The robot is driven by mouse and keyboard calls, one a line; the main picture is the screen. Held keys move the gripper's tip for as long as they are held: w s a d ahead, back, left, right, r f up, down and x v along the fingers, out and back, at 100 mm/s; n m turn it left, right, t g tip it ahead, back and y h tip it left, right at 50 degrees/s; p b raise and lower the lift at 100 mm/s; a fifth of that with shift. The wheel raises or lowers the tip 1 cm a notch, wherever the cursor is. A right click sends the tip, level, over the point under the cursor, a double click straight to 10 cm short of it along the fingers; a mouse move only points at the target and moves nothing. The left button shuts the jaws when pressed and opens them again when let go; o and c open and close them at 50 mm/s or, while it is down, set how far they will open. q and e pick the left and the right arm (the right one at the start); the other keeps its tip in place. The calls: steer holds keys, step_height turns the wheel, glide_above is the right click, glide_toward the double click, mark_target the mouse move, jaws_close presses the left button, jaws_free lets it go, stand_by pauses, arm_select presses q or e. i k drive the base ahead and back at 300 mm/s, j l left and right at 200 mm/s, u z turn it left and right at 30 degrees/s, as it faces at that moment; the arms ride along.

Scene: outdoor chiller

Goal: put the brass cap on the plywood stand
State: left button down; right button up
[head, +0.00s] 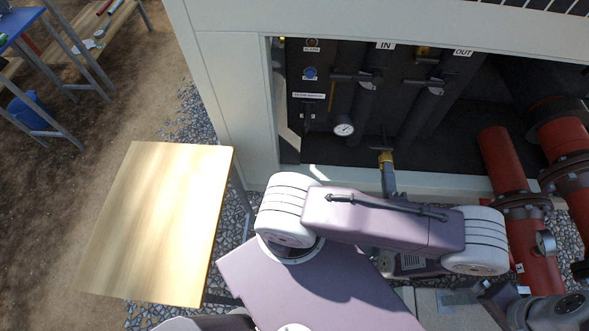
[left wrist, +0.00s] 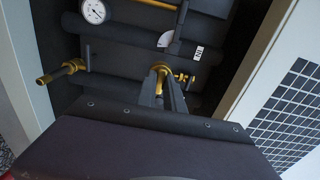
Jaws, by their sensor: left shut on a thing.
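The brass cap (head: 385,158) is at the tips of my left gripper (head: 388,178), in front of the dark pipes inside the open chiller cabinet. In the left wrist view, my left gripper (left wrist: 170,92) points at the pipes, with the brass cap (left wrist: 161,71) at its fingertips. The gripper is shut on the cap. I cannot tell whether the cap touches the pipe fitting behind it. The plywood stand (head: 165,220) is at the left of the head view, with a bare, pale top. My right gripper is not in view.
The white cabinet frame (head: 232,110) stands between the cap and the plywood stand. A gauge (head: 343,126) and valve handles are close to the gripper. Red pipes (head: 505,165) stand at the right. A blue table (head: 18,22) is at the far left.

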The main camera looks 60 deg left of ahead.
mark_target(160, 211)
steer(key=k+l+u, duration=0.15)
steer(key=u, duration=2.35)
steer(key=i+j+u, duration=0.15)
steer(key=u, duration=1.05)
steer(key=l+z, duration=0.5)
steer(key=i+l+z, duration=0.15)
